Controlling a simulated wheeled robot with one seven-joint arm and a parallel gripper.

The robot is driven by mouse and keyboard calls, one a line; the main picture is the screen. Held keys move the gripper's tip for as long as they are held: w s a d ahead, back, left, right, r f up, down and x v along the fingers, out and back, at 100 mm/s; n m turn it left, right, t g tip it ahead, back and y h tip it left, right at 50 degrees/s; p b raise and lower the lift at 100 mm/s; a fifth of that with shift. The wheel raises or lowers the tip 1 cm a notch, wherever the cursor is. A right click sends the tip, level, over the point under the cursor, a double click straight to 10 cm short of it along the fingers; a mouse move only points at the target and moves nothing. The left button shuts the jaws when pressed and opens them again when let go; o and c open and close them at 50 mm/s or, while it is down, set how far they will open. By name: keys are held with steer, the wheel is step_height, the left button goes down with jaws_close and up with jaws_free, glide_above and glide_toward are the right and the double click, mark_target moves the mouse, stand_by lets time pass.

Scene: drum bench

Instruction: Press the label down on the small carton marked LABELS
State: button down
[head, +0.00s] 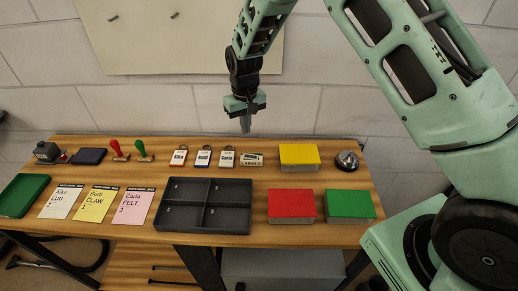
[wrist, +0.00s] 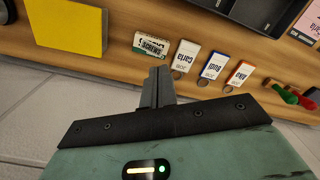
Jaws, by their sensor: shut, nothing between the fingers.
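The small carton marked LABELS (head: 249,160) lies at the back of the wooden bench, between the name tags and the yellow block. In the wrist view the carton (wrist: 151,44) has a pale top with dark lettering and a green edge; whether a label's edge stands up is too small to tell. My gripper (head: 245,127) points down, shut and empty, above and behind the carton, apart from it. In the wrist view the closed fingers (wrist: 158,74) show just below the carton.
A dark divided tray (head: 203,206), red block (head: 291,206) and green block (head: 349,206) lie in front.

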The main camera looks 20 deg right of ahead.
steer(key=w+d, duration=0.1)
steer(key=b, duration=0.5)
glide_above(251, 157)
steer(key=shift+w+f, duration=0.1)
steer(key=shift+f, duration=4.05)
steer(key=shift+f+b, duration=1.2)
steer(key=shift+f, duration=1)
steer(key=shift+r, duration=0.1)
steer(key=shift+r+p, duration=0.35)
steer(key=shift+r, duration=0.2)
steer(key=shift+r, duration=0.1)
steer(key=shift+r+p, duration=1.5)
steer(key=shift+r, duration=0.85)
